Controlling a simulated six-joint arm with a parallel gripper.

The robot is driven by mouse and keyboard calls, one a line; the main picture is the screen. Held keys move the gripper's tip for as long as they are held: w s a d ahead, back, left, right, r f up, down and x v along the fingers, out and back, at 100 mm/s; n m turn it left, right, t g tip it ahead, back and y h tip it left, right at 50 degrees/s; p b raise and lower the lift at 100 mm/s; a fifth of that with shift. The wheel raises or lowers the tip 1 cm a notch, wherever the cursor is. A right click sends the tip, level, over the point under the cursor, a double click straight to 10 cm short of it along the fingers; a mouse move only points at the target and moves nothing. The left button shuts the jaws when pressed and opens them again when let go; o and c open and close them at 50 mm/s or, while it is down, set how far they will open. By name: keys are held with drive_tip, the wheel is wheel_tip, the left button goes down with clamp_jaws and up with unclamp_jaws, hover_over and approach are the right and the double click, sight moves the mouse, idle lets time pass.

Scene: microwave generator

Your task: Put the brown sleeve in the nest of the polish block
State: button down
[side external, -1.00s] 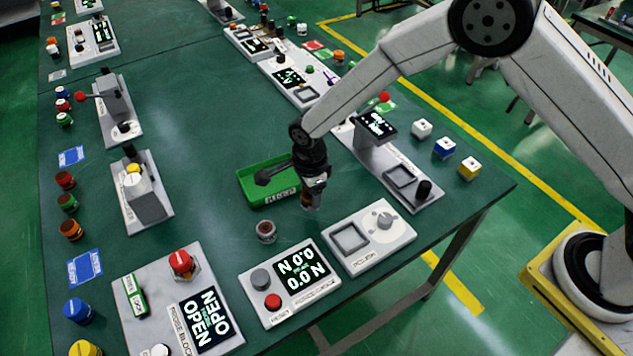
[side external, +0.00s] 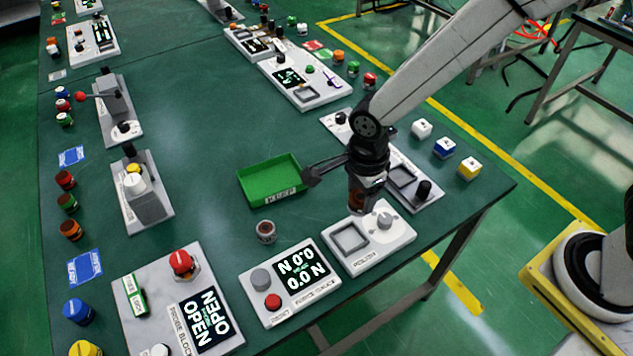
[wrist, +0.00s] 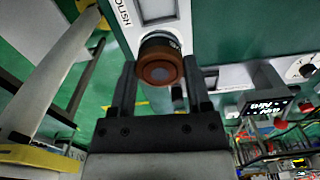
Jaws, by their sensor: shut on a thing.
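My gripper (side external: 358,203) is shut on the brown sleeve (side external: 356,198). It holds the sleeve upright, above the back edge of the white polish block (side external: 372,252). In the wrist view the round brown sleeve (wrist: 160,68) sits between the two dark fingers of my gripper (wrist: 160,80), with the polish block (wrist: 128,18) beyond it. The block has a square grey-rimmed nest (side external: 350,238), which looks empty, and a light knob (side external: 385,222). The sleeve is to the right of and behind the nest. Its exact height is hard to tell.
A green tray (side external: 262,190) lies to the left. A small brown-and-grey cup (side external: 266,231) stands in front of it. The force gauge block (side external: 290,284) adjoins the polish block's left side. Another grey block (side external: 402,175) with a square recess lies behind my gripper.

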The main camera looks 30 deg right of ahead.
sight(361, 216)
drive_tip(key=shift+s+d+r, duration=0.25)
drive_tip(key=shift+s+r, duration=0.1)
drive_tip(key=shift+s, duration=0.35)
drive_tip(key=shift+s, duration=0.1)
drive_tip(key=s+d+r, duration=0.2)
drive_tip(key=s+d, duration=0.1)
drive_tip(key=s, duration=0.8)
drive_tip(key=shift+s+d+r+m, duration=0.2)
drive_tip(key=shift+s+m, duration=0.1)
drive_tip(key=shift+m, duration=0.1)
drive_tip(key=shift+a, duration=0.1)
drive_tip(key=w+a+f, duration=0.1)
drive_tip(key=w+f, duration=0.1)
drive_tip(key=w, duration=0.1)
drive_tip(key=w+a+f, duration=0.2)
drive_tip(key=w+f, duration=0.1)
drive_tip(key=w, duration=0.1)
drive_tip(key=w+a+f, duration=0.1)
drive_tip(key=w+f, duration=0.2)
drive_tip(key=w, duration=0.1)
drive_tip(key=shift+w+a, duration=0.25)
drive_tip(key=shift+a, duration=0.05)
drive_tip(key=shift+w+a+f, duration=0.2)
drive_tip(key=shift+w+f, duration=0.3)
drive_tip(key=shift+f, duration=0.15)
